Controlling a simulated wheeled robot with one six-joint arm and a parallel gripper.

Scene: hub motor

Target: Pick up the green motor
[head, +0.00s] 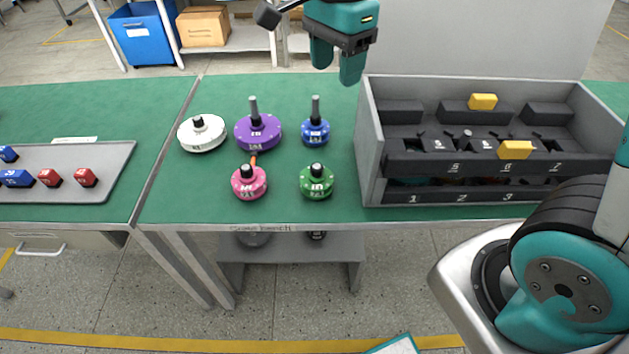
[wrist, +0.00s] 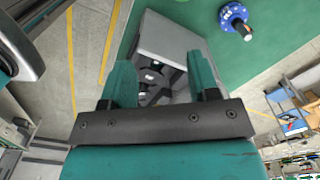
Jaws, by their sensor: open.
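The green motor (head: 316,181) stands upright on the green workbench (head: 290,213) near its front edge, with a black shaft end on top. It is in front of the blue motor (head: 315,128) and to the right of the pink motor (head: 249,182). My gripper (head: 337,66) is open and empty, raised over the back of the bench and apart from the green motor. In the wrist view, the open fingers (wrist: 160,72) have nothing between them up close. The blue motor (wrist: 233,15) shows there at the top right; the green motor cannot be clearly made out.
A purple motor (head: 257,132) and a white motor (head: 201,133) stand at the back left of the group. A grey compartment box (head: 369,150) with yellow blocks (head: 483,101) stands to the right. A grey tray (head: 110,155) with red and blue parts lies on the left table.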

